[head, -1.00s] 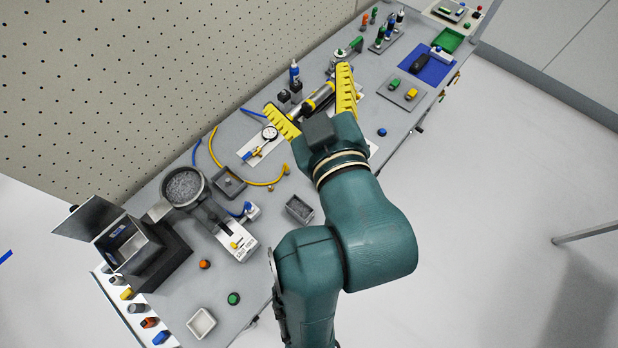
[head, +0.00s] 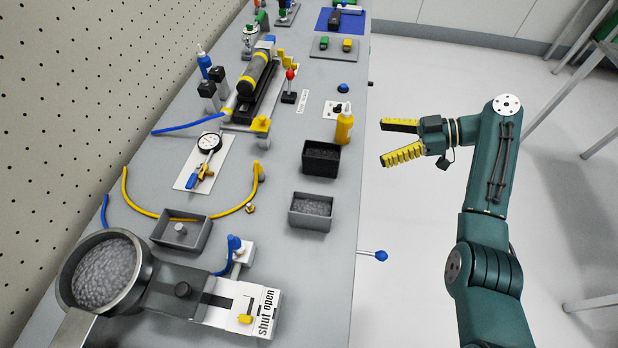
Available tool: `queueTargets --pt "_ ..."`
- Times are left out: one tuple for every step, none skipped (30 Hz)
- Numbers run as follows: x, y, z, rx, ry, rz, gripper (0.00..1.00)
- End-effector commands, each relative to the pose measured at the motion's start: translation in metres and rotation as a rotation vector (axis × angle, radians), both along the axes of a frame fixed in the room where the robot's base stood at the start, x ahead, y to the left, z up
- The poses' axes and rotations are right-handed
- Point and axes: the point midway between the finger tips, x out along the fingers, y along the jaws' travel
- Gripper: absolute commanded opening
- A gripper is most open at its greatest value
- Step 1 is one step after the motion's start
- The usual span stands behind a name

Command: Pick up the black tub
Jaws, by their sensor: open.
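The black tub (head: 321,158) stands upright on the grey bench near its right edge, with dark grainy contents. A yellow bottle (head: 344,126) stands right at its upper right corner. My gripper (head: 385,143) is open and empty, out over the floor to the right of the bench. Its yellow fingers point left toward the bench, apart from the tub. How its height compares with the tub is hard to tell.
A grey tub (head: 311,212) of granules stands just in front of the black tub. Another grey tub (head: 181,232) with a knob, a dial gauge (head: 208,143), a yellow hose (head: 137,207) and a round pan of granules (head: 104,272) lie left. A blue-knobbed lever (head: 379,255) juts from the bench edge.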

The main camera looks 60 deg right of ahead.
Motion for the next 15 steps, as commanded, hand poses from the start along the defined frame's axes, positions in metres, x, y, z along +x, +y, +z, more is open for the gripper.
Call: queueTargets --pt "-0.002 -0.002 -0.005 0.000 -0.001 -0.009 0.94" --pt "-0.001 -0.001 -0.005 0.000 -0.001 -0.011 0.94" --pt "0.004 0.001 -0.006 0.001 -0.001 -0.010 0.94" --pt "0.009 0.003 -0.008 0.001 0.000 -0.008 0.94" --pt "0.015 0.005 -0.011 0.001 0.000 -0.007 0.94" --pt "0.024 0.008 -0.015 0.002 0.001 -0.007 0.94" --pt "0.030 0.010 -0.018 0.003 0.001 -0.007 0.94" --pt "0.037 0.013 -0.021 0.003 0.001 -0.007 0.94" --pt "0.045 0.016 -0.024 0.003 0.001 -0.007 0.94" --pt "0.052 0.018 -0.028 0.003 0.001 -0.007 0.94" --pt "0.058 0.020 -0.031 0.002 0.002 -0.007 0.94" --pt "0.066 0.023 -0.035 0.003 0.002 -0.007 0.94" --pt "0.072 0.025 -0.037 0.002 0.002 -0.007 0.94" --pt "0.077 0.026 -0.039 0.002 0.001 -0.007 0.94" --pt "0.083 0.028 -0.041 0.002 0.001 -0.007 0.94"
